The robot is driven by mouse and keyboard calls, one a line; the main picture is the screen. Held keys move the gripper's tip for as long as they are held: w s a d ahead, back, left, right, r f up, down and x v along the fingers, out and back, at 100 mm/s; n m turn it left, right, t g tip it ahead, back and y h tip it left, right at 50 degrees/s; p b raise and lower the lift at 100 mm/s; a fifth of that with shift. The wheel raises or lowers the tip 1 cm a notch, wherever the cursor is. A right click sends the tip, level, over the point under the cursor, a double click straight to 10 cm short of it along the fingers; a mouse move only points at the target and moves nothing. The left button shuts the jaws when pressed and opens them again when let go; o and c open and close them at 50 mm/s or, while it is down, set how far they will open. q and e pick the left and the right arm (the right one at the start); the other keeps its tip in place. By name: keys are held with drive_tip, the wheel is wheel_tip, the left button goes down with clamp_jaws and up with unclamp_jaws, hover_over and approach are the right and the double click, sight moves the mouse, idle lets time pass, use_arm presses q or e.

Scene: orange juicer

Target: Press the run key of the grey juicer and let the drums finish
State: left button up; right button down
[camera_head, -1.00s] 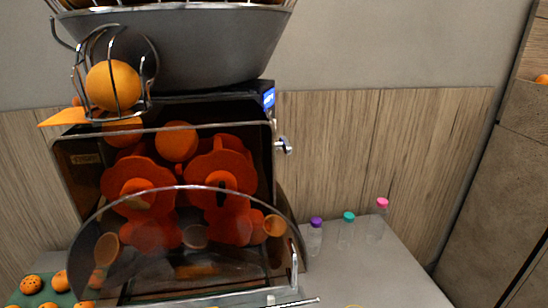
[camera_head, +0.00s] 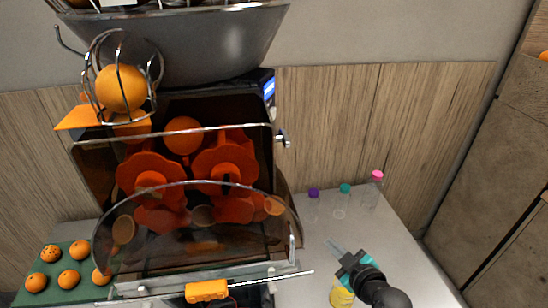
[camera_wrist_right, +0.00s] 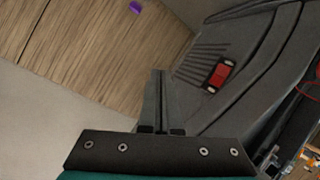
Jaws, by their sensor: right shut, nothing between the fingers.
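The grey juicer (camera_head: 196,50) fills the left and middle of the head view, with orange drums (camera_head: 222,165) behind its clear curved cover. An orange (camera_head: 121,88) sits in the wire cage at its upper left. A small blue-lit panel (camera_head: 268,90) is on its upper right edge. In the right wrist view, a red key (camera_wrist_right: 220,75) in a dark frame sits on a grey ribbed panel. My right gripper (camera_head: 333,244) is shut and empty, right of the juicer above the counter. Its fingers (camera_wrist_right: 158,95) point up left of the red key, apparently apart from it. My left gripper is not in view.
Small bottles with purple (camera_head: 313,192), teal (camera_head: 345,188) and pink (camera_head: 377,176) caps stand at the back of the pale counter (camera_head: 405,235). A yellow object (camera_head: 341,297) is partly hidden by my right arm. A green tray (camera_head: 50,296) holds several oranges at lower left.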

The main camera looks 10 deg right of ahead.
wheel_tip(320, 180, up, 26)
drive_tip(key=w+a+n+t+y+p, duration=0.2)
drive_tip(key=n+t+y, duration=0.1)
drive_tip(key=n+t, duration=0.1)
drive_tip(key=shift+a+f+n+t, duration=0.15)
drive_tip(key=shift+a+n+t, duration=0.15)
drive_tip(key=shift+n, duration=0.2)
drive_tip(key=w+a+p, duration=0.3)
drive_tip(key=w+a, duration=0.1)
drive_tip(key=a, duration=0.3)
drive_tip(key=shift+a, duration=0.35)
idle(0.9)
drive_tip(key=shift+w+a, duration=0.2)
drive_tip(key=shift+a, duration=0.15)
